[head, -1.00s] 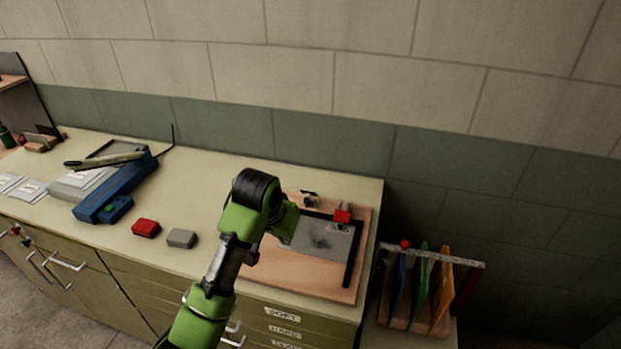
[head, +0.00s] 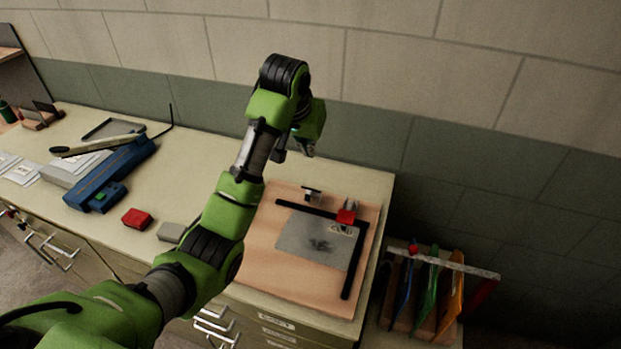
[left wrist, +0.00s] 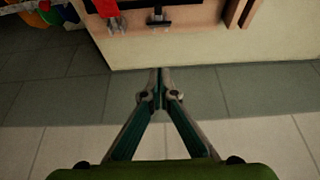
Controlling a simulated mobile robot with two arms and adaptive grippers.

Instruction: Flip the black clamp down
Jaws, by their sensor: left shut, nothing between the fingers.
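The black clamp (head: 312,192) is at the back edge of the wooden board (head: 262,258), left of the red clamp (head: 346,214). Its dark handle seems raised above its metal base, but it is small. A grey metal sheet (head: 310,240) lies on the board between black strips. My left gripper (head: 307,152) is shut and empty, above and behind the black clamp, apart from it. In the left wrist view its fingertips (left wrist: 158,75) meet, with the black clamp (left wrist: 158,18) beyond them and the red clamp (left wrist: 109,12) to its left. My right gripper is out of view.
Left on the bench are a red block (head: 137,218), a grey block (head: 171,232) and a blue tool (head: 110,175). A rack of coloured items (head: 425,290) stands right of the bench. The tiled wall (head: 365,135) is close behind my gripper.

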